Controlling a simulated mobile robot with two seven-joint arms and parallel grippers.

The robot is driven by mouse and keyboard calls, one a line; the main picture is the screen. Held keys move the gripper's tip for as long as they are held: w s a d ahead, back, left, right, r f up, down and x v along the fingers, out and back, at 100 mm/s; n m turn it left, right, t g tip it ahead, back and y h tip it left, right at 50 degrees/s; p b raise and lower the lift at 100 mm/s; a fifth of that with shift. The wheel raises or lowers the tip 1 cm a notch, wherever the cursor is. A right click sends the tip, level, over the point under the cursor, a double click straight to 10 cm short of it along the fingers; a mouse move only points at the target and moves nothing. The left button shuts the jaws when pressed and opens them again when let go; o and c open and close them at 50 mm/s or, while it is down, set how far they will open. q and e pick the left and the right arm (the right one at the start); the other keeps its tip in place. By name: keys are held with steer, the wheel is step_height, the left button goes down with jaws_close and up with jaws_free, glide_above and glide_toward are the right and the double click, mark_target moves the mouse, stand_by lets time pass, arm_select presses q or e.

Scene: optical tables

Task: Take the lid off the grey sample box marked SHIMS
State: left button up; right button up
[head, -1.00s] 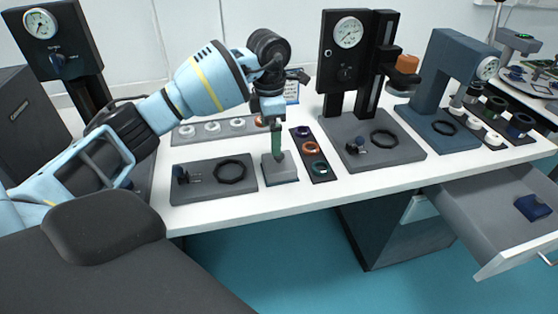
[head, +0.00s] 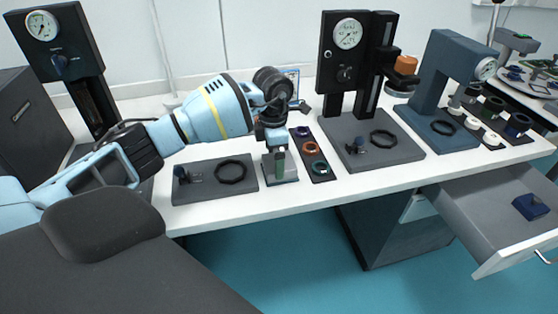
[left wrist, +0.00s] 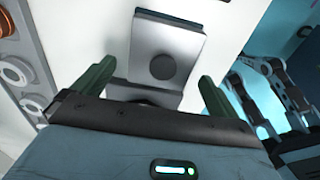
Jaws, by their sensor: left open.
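The small grey box (head: 288,178) stands on the white table, just right of a grey plate with a black ring. Its marking cannot be read. In the left wrist view, a grey lid (left wrist: 163,35) with a dark round knob (left wrist: 162,67) shows just beyond and between the fingers. My left gripper (head: 280,159) is over the box, pointing down. In the left wrist view my left gripper (left wrist: 152,86) is open, its two green fingers apart with nothing clearly held. Contact with the box cannot be told.
A grey plate (head: 212,190) lies left of the box, and a dark strip with coloured rings (head: 318,168) lies close on its right. A black gauge stand (head: 335,70) and a blue press (head: 440,75) stand further right. An open drawer (head: 480,225) juts out at right.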

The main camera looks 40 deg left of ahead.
arm_select(q)
steer(key=c, duration=1.1)
steer(key=shift+r, duration=0.8)
steer(key=shift+d+r, duration=0.2)
steer(key=shift+r, duration=0.8)
steer(key=s+d, duration=0.2)
steer(key=d, duration=0.3)
steer(key=s+d+r, duration=0.1)
steer(key=d, duration=0.3)
steer(key=s+d+b, duration=0.1)
steer(key=s+d, duration=0.1)
steer(key=d, duration=0.3)
steer(key=shift+s+d+r, duration=0.2)
steer(key=shift+s+d, duration=0.1)
steer(key=shift+s, duration=0.05)
